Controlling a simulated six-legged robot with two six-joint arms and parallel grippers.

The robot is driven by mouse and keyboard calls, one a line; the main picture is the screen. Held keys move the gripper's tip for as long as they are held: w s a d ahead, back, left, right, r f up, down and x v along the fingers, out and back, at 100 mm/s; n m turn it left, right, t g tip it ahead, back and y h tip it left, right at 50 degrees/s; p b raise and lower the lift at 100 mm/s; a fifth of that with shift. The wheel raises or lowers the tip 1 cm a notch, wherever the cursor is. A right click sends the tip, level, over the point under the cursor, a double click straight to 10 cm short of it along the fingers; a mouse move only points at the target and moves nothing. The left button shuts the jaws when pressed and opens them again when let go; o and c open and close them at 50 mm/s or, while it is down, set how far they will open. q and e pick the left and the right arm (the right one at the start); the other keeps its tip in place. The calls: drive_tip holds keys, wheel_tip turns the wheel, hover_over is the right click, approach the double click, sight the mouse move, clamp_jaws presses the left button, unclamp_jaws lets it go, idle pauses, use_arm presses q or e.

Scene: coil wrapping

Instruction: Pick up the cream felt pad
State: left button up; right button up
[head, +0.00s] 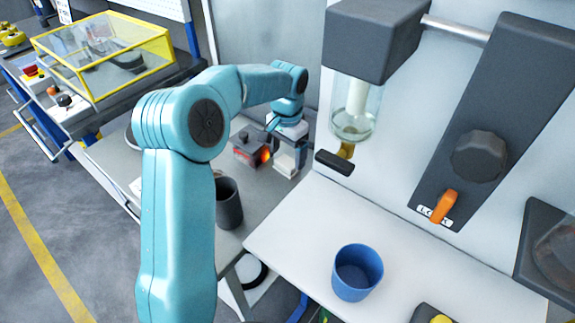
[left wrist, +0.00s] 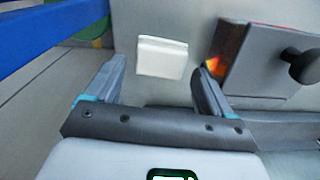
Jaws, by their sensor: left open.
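The cream felt pad (left wrist: 162,57) is a small pale block on the grey bench, seen in the left wrist view just beyond and between my fingertips. It also shows in the head view (head: 285,164), partly hidden under my left gripper. My left gripper (head: 287,146) points down above it. In the left wrist view the left gripper (left wrist: 159,69) is open, with a finger to either side of the pad and nothing held. I cannot tell how far the fingertips are above it. My right gripper is not in view.
A dark grey box with a knob and a glowing orange side (left wrist: 268,62) stands close beside the right finger. A dark cup (head: 229,205) stands nearer on the bench. A blue cup (head: 357,273) stands on the white counter (head: 300,225). A wall machine (head: 375,40) rises at right.

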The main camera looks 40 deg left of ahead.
sight(287, 162)
use_arm(q)
wheel_tip(287, 162, down, 2)
drive_tip(key=shift+a+f, duration=0.1)
drive_tip(key=shift+f, duration=0.15)
drive_tip(key=c, duration=0.8)
drive_tip(key=shift+r, duration=0.15)
wheel_tip(287, 162, up, 10)
drive_tip(key=shift+p, duration=0.3)
drive_tip(key=o, duration=0.3)
drive_tip(key=shift+c, duration=1.1)
drive_tip(key=shift+f, duration=0.2)
